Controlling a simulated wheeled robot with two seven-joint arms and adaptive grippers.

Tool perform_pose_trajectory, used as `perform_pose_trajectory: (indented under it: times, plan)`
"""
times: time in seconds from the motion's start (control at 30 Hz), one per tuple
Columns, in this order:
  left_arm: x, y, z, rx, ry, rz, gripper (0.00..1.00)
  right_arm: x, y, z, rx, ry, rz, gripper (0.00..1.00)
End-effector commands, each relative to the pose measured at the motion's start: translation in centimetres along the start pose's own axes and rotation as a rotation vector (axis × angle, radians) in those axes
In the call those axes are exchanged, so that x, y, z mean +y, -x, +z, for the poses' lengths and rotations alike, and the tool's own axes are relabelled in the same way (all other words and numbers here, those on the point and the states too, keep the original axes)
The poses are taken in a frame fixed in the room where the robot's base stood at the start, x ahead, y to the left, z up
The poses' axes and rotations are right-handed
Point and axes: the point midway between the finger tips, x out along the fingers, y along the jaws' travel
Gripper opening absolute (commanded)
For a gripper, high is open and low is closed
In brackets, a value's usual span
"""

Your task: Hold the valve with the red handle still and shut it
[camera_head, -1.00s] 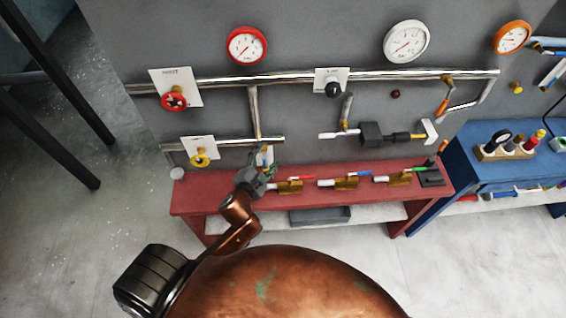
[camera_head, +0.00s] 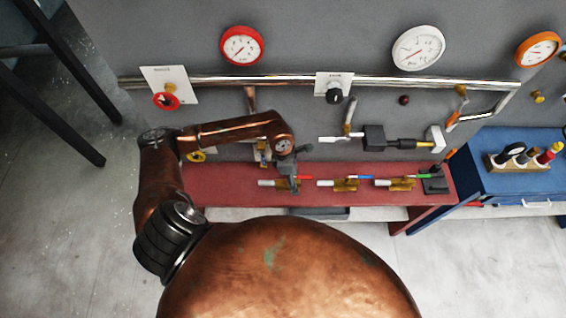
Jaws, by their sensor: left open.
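The valve with the red handle (camera_head: 307,178) lies on the red bench (camera_head: 222,186), leftmost of the three valves in the row. It has a brass body and a white pipe end (camera_head: 266,183) on its left. The red handle lies along the body, pointing right. My left gripper (camera_head: 295,176), dark grey, is open and hangs from above over the valve's brass body, hiding part of it. I cannot tell whether the fingers touch it. My right gripper is not in view.
A valve with a blue handle (camera_head: 346,185) and one with a green handle (camera_head: 402,184) lie to the right. A dark stand (camera_head: 435,184) is at the bench's right end. Pipes (camera_head: 400,82) and gauges (camera_head: 418,48) line the wall behind. A blue bench (camera_head: 505,185) stands at the right.

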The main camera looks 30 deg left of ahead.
Motion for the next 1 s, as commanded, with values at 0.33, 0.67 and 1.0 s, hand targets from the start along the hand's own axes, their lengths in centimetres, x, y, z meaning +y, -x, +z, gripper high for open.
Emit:
perform_pose_trajectory:
  times: [0.33, 0.67, 1.0]
  plan:
    - [4.5, 1.1, -6.1, 0.211, -0.014, 0.105, 0.56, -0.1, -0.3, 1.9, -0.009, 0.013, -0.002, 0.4]
    - [4.8, -4.0, -7.1, 0.208, -0.01, 0.1, 0.56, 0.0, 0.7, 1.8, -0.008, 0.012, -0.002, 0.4]
    - [5.4, -9.1, -8.1, 0.208, -0.013, 0.102, 0.56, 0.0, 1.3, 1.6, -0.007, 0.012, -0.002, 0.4]
